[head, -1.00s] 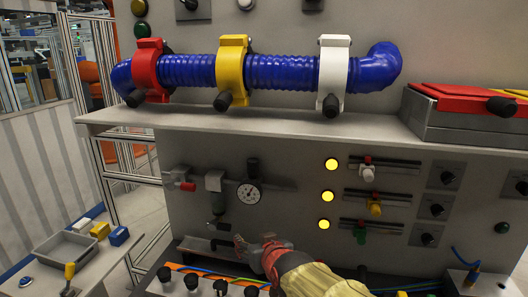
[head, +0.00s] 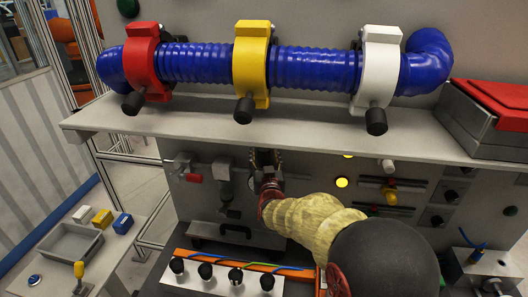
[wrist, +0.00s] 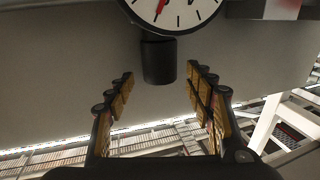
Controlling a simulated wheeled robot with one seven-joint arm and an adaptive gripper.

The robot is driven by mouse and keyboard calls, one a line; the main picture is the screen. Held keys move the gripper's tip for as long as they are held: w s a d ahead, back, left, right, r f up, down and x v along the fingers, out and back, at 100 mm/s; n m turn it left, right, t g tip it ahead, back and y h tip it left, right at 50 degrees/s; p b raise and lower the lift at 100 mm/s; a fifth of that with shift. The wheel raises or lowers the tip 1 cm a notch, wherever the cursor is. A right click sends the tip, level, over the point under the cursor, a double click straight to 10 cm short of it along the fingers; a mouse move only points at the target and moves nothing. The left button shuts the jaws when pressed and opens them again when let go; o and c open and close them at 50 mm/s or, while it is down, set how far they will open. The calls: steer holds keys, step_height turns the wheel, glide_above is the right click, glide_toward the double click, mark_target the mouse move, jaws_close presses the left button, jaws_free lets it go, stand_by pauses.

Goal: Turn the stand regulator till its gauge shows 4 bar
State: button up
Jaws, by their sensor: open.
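The stand regulator's black knob (wrist: 158,62) shows in the wrist view as a short dark cylinder just below the gauge (wrist: 172,12). Only part of the white dial and red needle is in that view, so I cannot read the pressure. My gripper (wrist: 160,76) is open, with its padded fingertips on either side of the knob's end and a visible gap on both sides. In the head view my gripper (head: 266,158) is at the panel, just under the shelf, and hides the knob and most of the gauge.
The shelf (head: 290,128) juts out close above my gripper, carrying the blue hose (head: 310,68) with red, yellow and white clamps. To the left are a red-handled valve (head: 192,176) and a grey unit (head: 223,172). Black knobs on a white box (head: 225,282) stand below.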

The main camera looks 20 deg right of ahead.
steer(key=shift+x, duration=1.1)
steer(key=shift+c, duration=0.8)
steer(key=c, duration=1)
